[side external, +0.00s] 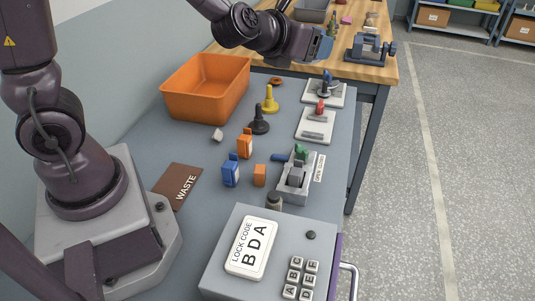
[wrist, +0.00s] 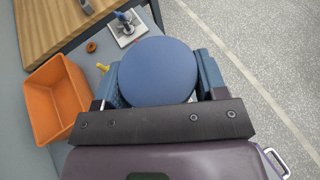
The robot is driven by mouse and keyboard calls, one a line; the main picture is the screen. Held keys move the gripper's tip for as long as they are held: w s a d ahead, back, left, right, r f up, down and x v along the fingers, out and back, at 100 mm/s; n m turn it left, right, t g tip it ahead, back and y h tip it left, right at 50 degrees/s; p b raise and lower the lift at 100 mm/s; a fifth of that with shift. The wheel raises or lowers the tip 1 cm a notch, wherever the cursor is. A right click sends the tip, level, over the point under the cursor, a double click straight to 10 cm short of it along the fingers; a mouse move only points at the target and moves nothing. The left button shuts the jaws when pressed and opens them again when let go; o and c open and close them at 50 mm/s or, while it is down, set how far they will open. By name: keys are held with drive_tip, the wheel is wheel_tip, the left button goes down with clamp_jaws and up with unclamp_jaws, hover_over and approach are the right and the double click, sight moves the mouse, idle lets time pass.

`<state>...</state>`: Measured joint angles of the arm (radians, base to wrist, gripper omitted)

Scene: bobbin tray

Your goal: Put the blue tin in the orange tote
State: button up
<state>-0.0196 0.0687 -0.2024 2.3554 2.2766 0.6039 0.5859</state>
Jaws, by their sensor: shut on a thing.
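The blue tin (wrist: 158,70) fills the middle of the wrist view as a round blue disc. My gripper (wrist: 160,82) is shut on it, with a finger on each side. In the side view my gripper (side external: 320,46) is raised near the wooden bench, right of the orange tote and higher than it. Blue shows at its end there, but I cannot tell tin from fingers. The orange tote (side external: 190,106) is an open box at the far left of the grey table, and its visible inside is empty. In the wrist view the tote (wrist: 37,118) lies left of the tin, apart from it.
Yellow (side external: 270,103) and black (side external: 259,122) pawn-shaped pieces stand right of the tote. Small orange and blue boxes (side external: 230,174), fixtures (side external: 314,126) and a lock-code panel (side external: 250,247) lie nearer. A vise (side external: 370,50) stands on the wooden bench (side external: 345,72).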

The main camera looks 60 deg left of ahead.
drive_tip(key=shift+a+f, duration=0.1)
drive_tip(key=shift+f, duration=0.2)
drive_tip(key=s+a+f+n+g+y, duration=0.1)
drive_tip(key=a+f+n+y, duration=0.2)
drive_tip(key=a+f, duration=0.55)
drive_tip(key=n+g+y, duration=0.6)
drive_tip(key=n+g, duration=0.2)
drive_tip(key=n, duration=0.1)
hover_over(181, 142)
drive_tip(key=w+d, duration=0.6)
drive_tip(key=w, duration=0.2)
drive_tip(key=f, duration=1.2)
drive_tip(key=shift+w+a+f, duration=0.1)
drive_tip(key=shift+a+f, duration=0.05)
drive_tip(key=shift+a, duration=0.05)
drive_tip(key=s+a+n+g, duration=0.5)
drive_tip(key=s+n+g, duration=0.1)
drive_tip(key=s+g, duration=0.1)
drive_tip(key=shift+s+a+r, duration=0.25)
drive_tip(key=shift+s+r, duration=0.05)
drive_tip(key=shift+s, duration=0.35)
drive_tip(key=shift+g, duration=0.3)
wheel_tip(181, 142, down, 10)
drive_tip(key=shift+r, duration=0.15)
